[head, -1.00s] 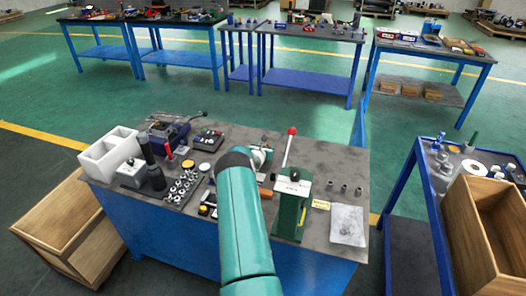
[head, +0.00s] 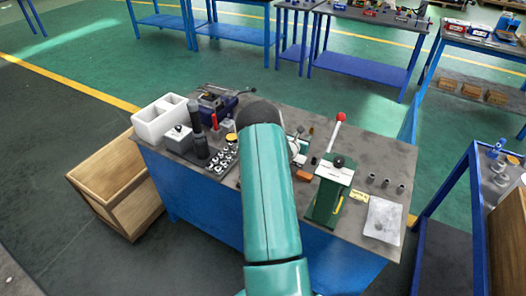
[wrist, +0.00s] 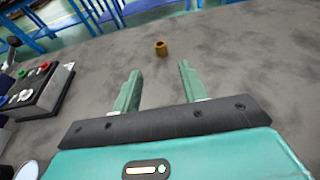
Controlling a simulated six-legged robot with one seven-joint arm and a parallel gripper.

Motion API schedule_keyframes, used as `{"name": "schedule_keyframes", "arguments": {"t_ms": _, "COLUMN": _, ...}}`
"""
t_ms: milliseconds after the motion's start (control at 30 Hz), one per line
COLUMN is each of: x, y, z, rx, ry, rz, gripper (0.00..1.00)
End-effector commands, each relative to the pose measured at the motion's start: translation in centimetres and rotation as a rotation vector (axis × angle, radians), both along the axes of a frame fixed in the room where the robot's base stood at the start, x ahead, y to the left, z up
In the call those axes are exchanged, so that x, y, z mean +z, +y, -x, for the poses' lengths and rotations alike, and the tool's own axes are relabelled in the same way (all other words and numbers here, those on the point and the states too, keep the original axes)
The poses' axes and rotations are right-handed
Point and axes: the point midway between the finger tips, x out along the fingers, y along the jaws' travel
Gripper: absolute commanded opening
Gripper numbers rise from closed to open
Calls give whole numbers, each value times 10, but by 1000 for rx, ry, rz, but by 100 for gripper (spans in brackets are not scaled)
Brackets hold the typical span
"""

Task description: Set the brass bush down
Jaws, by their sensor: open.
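In the wrist view, the brass bush (wrist: 161,48), a small brown-gold ring-shaped piece, stands upright on the bare grey bench top (wrist: 230,60). My gripper (wrist: 157,82) is open and empty. Its two green fingers are spread apart, and the bush is beyond their tips, roughly in line with the gap and touching neither finger. In the head view my green arm hides the gripper and the bush.
A box with coloured buttons (wrist: 42,90) is left of my gripper. In the head view, a green lever press (head: 330,190), small grey bushes (head: 385,183), a white bin (head: 160,120) and a dark tray of metal parts (head: 220,160) share the bench. Bench around the bush is clear.

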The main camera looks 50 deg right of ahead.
Motion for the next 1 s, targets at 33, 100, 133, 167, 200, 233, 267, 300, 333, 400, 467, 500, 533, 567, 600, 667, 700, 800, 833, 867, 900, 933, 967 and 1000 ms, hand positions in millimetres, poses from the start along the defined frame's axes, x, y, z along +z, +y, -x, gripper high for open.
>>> {"name": "schedule_keyframes", "arguments": {"t_ms": 33, "x": 0, "y": 0, "z": 0, "rx": 0, "ry": 0, "rz": 0, "gripper": 43}}
{"name": "schedule_keyframes", "arguments": {"t_ms": 100, "x": 0, "y": 0, "z": 0, "rx": 0, "ry": 0, "rz": 0, "gripper": 43}}
{"name": "schedule_keyframes", "arguments": {"t_ms": 133, "x": 1, "y": 0, "z": 0, "rx": 0, "ry": -1, "rz": 1, "gripper": 43}}
{"name": "schedule_keyframes", "arguments": {"t_ms": 167, "x": 2, "y": 0, "z": -1, "rx": -2, "ry": -4, "rz": 1, "gripper": 43}}
{"name": "schedule_keyframes", "arguments": {"t_ms": 200, "x": 6, "y": 1, "z": -2, "rx": -7, "ry": -13, "rz": 2, "gripper": 43}}
{"name": "schedule_keyframes", "arguments": {"t_ms": 233, "x": 10, "y": 3, "z": -4, "rx": -12, "ry": -23, "rz": 3, "gripper": 43}}
{"name": "schedule_keyframes", "arguments": {"t_ms": 267, "x": 16, "y": 5, "z": -7, "rx": -20, "ry": -38, "rz": 5, "gripper": 43}}
{"name": "schedule_keyframes", "arguments": {"t_ms": 300, "x": 27, "y": 8, "z": -10, "rx": -35, "ry": -63, "rz": 6, "gripper": 43}}
{"name": "schedule_keyframes", "arguments": {"t_ms": 333, "x": 37, "y": 11, "z": -13, "rx": -50, "ry": -89, "rz": 8, "gripper": 43}}
{"name": "schedule_keyframes", "arguments": {"t_ms": 400, "x": 62, "y": 22, "z": -21, "rx": -90, "ry": -159, "rz": 8, "gripper": 43}}
{"name": "schedule_keyframes", "arguments": {"t_ms": 467, "x": 87, "y": 34, "z": -28, "rx": -131, "ry": -229, "rz": 5, "gripper": 43}}
{"name": "schedule_keyframes", "arguments": {"t_ms": 500, "x": 103, "y": 43, "z": -31, "rx": -159, "ry": -279, "rz": 1, "gripper": 43}}
{"name": "schedule_keyframes", "arguments": {"t_ms": 533, "x": 114, "y": 50, "z": -33, "rx": -181, "ry": -314, "rz": -5, "gripper": 43}}
{"name": "schedule_keyframes", "arguments": {"t_ms": 567, "x": 125, "y": 58, "z": -36, "rx": -202, "ry": -350, "rz": -9, "gripper": 43}}
{"name": "schedule_keyframes", "arguments": {"t_ms": 600, "x": 139, "y": 68, "z": -38, "rx": -229, "ry": -397, "rz": -19, "gripper": 43}}
{"name": "schedule_keyframes", "arguments": {"t_ms": 667, "x": 159, "y": 85, "z": -42, "rx": -268, "ry": -468, "rz": -35, "gripper": 43}}
{"name": "schedule_keyframes", "arguments": {"t_ms": 700, "x": 171, "y": 96, "z": -43, "rx": -294, "ry": -514, "rz": -48, "gripper": 43}}
{"name": "schedule_keyframes", "arguments": {"t_ms": 800, "x": 200, "y": 127, "z": -46, "rx": -358, "ry": -627, "rz": -85, "gripper": 43}}
{"name": "schedule_keyframes", "arguments": {"t_ms": 833, "x": 208, "y": 136, "z": -46, "rx": -377, "ry": -660, "rz": -98, "gripper": 43}}
{"name": "schedule_keyframes", "arguments": {"t_ms": 867, "x": 215, "y": 147, "z": -46, "rx": -396, "ry": -693, "rz": -114, "gripper": 43}}
{"name": "schedule_keyframes", "arguments": {"t_ms": 900, "x": 224, "y": 160, "z": -47, "rx": -420, "ry": -735, "rz": -135, "gripper": 43}}
{"name": "schedule_keyframes", "arguments": {"t_ms": 933, "x": 231, "y": 170, "z": -46, "rx": -440, "ry": -767, "rz": -151, "gripper": 43}}
{"name": "schedule_keyframes", "arguments": {"t_ms": 967, "x": 238, "y": 181, "z": -46, "rx": -457, "ry": -799, "rz": -169, "gripper": 43}}
{"name": "schedule_keyframes", "arguments": {"t_ms": 1000, "x": 245, "y": 195, "z": -45, "rx": -482, "ry": -838, "rz": -193, "gripper": 43}}
